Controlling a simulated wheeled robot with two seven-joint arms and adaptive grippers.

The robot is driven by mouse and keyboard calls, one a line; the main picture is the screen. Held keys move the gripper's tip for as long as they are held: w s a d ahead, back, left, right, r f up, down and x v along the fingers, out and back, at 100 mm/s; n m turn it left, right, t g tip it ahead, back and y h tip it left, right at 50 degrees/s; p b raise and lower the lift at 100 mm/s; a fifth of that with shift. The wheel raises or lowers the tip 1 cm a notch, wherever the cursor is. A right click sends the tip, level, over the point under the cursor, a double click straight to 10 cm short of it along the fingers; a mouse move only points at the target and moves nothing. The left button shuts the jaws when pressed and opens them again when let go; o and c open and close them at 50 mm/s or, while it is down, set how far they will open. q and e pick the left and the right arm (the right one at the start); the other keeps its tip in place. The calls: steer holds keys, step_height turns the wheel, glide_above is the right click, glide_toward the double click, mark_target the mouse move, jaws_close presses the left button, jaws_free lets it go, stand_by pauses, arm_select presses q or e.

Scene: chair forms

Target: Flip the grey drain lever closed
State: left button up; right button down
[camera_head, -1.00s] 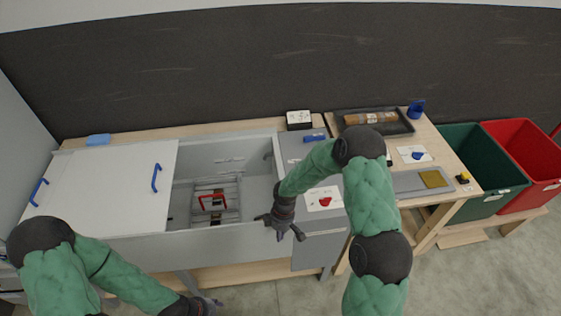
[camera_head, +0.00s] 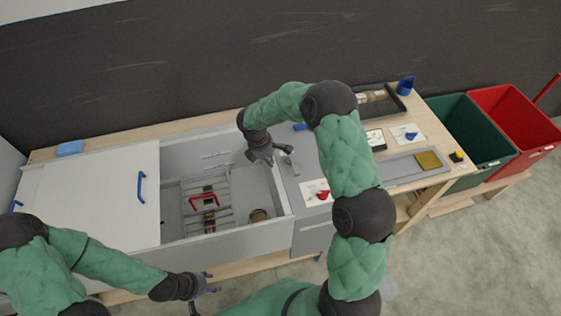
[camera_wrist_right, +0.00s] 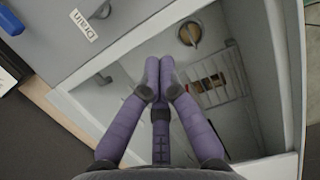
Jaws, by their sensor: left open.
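The grey drain lever (camera_head: 287,150) stands on the grey counter just right of the sink, near its back. Part of it shows at the top edge of the right wrist view (camera_wrist_right: 102,9), beside a white "Drain" label (camera_wrist_right: 83,25). My right gripper (camera_head: 265,158) is over the sink's right rim, just left of the lever and apart from it in the wrist view. Its purple fingers (camera_wrist_right: 160,68) point down into the sink with tips close together and nothing visible between them; how far they are closed is unclear. My left gripper (camera_head: 208,284) is open and empty in front of the sink.
A round drain (camera_head: 259,215) is in the sink floor (camera_wrist_right: 189,34). A rack (camera_head: 222,190) with a red-handled item (camera_head: 205,198) lies in the sink. A white cover (camera_head: 100,195) with blue handles spans the left side. Green (camera_head: 470,125) and red (camera_head: 515,118) bins stand right.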

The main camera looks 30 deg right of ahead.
mark_target(294, 164)
steer(key=x, duration=1)
steer(key=shift+d, duration=0.15)
steer(key=shift+s+d+r, duration=0.1)
steer(key=shift+d, duration=0.5)
steer(key=shift+s+d+r, duration=0.1)
steer(key=shift+d+r, duration=0.05)
steer(key=shift+d, duration=0.5)
steer(key=shift+s+d, duration=0.1)
steer(key=shift+d, duration=0.5)
